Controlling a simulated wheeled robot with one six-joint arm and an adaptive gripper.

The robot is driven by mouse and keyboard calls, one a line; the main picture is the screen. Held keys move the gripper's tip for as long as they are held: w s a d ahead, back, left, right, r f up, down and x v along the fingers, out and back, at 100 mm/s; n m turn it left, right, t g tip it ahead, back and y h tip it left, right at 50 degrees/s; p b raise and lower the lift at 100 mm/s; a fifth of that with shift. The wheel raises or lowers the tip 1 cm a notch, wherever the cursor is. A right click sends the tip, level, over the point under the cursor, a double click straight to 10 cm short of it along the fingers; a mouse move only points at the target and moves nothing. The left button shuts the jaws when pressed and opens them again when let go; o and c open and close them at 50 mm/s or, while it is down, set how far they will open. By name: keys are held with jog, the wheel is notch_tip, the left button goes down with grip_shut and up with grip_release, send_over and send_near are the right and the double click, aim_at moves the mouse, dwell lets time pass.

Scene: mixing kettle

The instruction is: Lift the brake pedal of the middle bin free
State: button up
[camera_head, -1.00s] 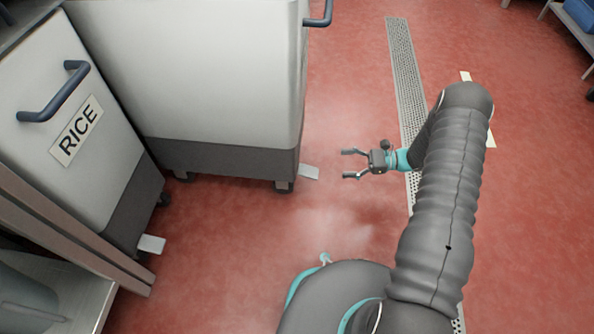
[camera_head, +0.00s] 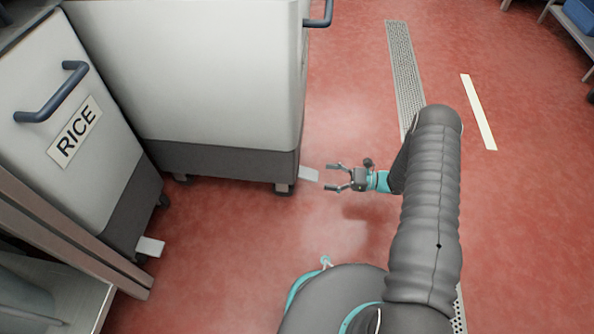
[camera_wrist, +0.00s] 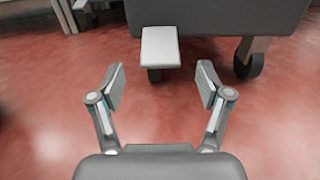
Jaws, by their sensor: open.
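The middle bin (camera_head: 215,80) is a large pale bin with a dark grey base on castors. Its brake pedal (camera_head: 309,174) is a light flat plate sticking out at the base's right end. In the wrist view the pedal (camera_wrist: 160,46) is ahead, between and beyond the open fingertips. My gripper (camera_head: 333,177) is open and empty, just right of the pedal and apart from it. In the wrist view both fingers of the gripper (camera_wrist: 160,80) are spread with floor showing between them.
A bin labelled RICE (camera_head: 75,130) stands at the left with its own pale pedal (camera_head: 150,246). A castor (camera_wrist: 249,62) is right of the pedal in the wrist view. A metal floor drain (camera_head: 405,75) and a pale strip (camera_head: 479,112) lie on the open red floor.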

aim_at(314, 175)
jog(key=shift+w+a, duration=0.1)
jog(key=shift+a, duration=2.85)
jog(key=shift+a, duration=0.1)
jog(key=shift+a, duration=1.15)
